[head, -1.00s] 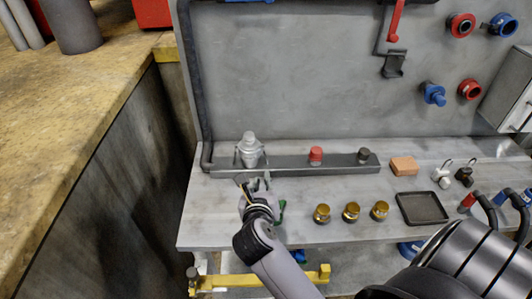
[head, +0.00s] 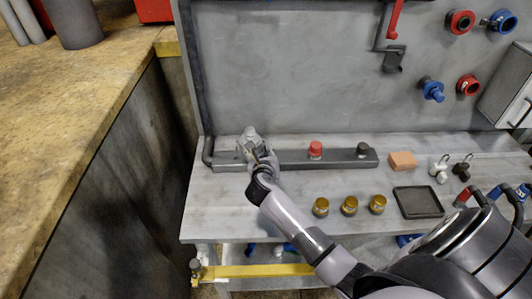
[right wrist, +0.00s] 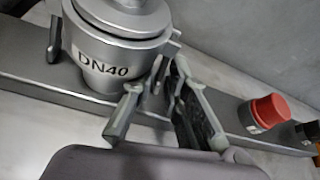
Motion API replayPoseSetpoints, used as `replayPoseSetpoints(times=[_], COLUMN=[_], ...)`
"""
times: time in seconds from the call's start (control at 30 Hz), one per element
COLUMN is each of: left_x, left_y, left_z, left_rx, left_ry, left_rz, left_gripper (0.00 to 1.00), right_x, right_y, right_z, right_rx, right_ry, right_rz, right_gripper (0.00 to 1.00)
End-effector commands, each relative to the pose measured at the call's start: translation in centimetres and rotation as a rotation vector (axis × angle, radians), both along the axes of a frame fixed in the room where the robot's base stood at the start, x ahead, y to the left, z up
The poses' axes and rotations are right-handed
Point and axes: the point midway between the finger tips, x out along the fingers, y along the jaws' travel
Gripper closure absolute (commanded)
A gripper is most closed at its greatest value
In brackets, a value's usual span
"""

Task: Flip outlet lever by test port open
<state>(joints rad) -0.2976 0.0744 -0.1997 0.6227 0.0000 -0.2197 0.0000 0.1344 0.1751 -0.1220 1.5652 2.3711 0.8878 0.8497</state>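A silver coupling marked DN40 (head: 250,137) stands upright at the left end of a grey rail on the bench. It fills the upper left of the right wrist view (right wrist: 112,50), with a dark side arm (right wrist: 55,38) on its left. My right gripper (head: 256,151) is at the coupling's front right side and partly hides it. Its fingers (right wrist: 158,88) are apart, close to the coupling's right side; contact is unclear. A red lever (head: 394,20) hangs on the back panel. I cannot tell which part is the outlet lever. My left gripper is out of view.
The grey rail (head: 290,160) also carries a red cap (head: 315,149) and a dark cap (head: 363,149). Several brass fittings, an orange block (head: 402,160) and a black tray (head: 418,202) lie to the right. The bench front left is clear.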

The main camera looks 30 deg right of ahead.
Motion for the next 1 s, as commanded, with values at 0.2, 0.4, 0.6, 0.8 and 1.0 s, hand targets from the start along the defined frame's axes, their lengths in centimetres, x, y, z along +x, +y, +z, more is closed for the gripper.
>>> replayPoseSetpoints(times=[0.2, 0.4, 0.6, 0.8, 1.0], left_x=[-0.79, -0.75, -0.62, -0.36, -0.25], left_y=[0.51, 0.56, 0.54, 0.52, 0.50], left_z=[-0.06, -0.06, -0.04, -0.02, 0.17], left_rx=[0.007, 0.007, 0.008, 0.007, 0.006], left_ry=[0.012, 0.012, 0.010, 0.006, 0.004], left_rz=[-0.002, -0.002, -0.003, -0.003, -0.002], left_gripper=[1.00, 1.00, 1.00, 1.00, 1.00], right_x=[0.05, 0.02, 0.02, 0.01, -0.03], right_y=[-0.01, -0.01, 0.01, 0.02, -0.01], right_z=[-0.02, -0.02, -0.03, -0.03, 0.03], right_rx=[0.000, -0.001, 0.000, 0.000, -0.017], right_ry=[0.000, 0.001, 0.001, 0.001, 0.011], right_rz=[0.001, 0.000, 0.001, 0.001, 0.001], right_gripper=[0.86, 0.98, 1.00, 1.00, 1.00])
